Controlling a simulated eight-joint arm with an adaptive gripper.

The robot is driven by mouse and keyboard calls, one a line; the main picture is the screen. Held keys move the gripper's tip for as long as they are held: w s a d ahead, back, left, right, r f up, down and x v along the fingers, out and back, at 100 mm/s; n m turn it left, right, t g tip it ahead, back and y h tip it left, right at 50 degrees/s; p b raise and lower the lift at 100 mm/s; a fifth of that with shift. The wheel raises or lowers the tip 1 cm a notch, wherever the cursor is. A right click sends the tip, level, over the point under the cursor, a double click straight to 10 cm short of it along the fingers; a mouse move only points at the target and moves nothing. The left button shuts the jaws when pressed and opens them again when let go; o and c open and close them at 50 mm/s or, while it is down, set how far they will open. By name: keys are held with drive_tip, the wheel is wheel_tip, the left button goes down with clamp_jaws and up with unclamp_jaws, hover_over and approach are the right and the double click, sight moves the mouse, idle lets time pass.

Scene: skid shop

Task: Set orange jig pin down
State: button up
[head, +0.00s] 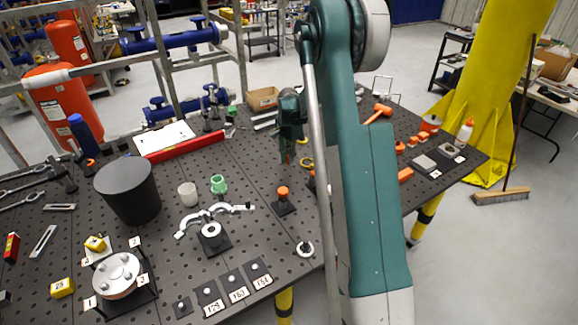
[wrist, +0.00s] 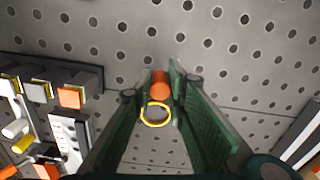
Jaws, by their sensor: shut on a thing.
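My gripper (wrist: 162,78) shows in the wrist view with its green fingers closed around the orange jig pin (wrist: 160,90). The pin's orange end shows between the fingertips; its lower part is hidden. In the head view my gripper (head: 287,155) points down over the pegboard table (head: 255,150), and the held pin cannot be made out there. I cannot tell whether the pin touches the table. A yellow ring (wrist: 155,114) shows between the fingers in the wrist view. It also appears on the table beside my gripper in the head view (head: 306,162).
An orange-headed hammer (head: 378,112) lies right.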

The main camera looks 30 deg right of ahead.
drive_tip(key=shift+f, duration=1.85)
drive_tip(key=shift+f, duration=0.2)
drive_tip(key=o, duration=0.9)
drive_tip(key=shift+r, duration=0.25)
wheel_tip(320, 180, up, 12)
drive_tip(key=shift+f, duration=0.1)
drive_tip(key=shift+a, duration=0.1)
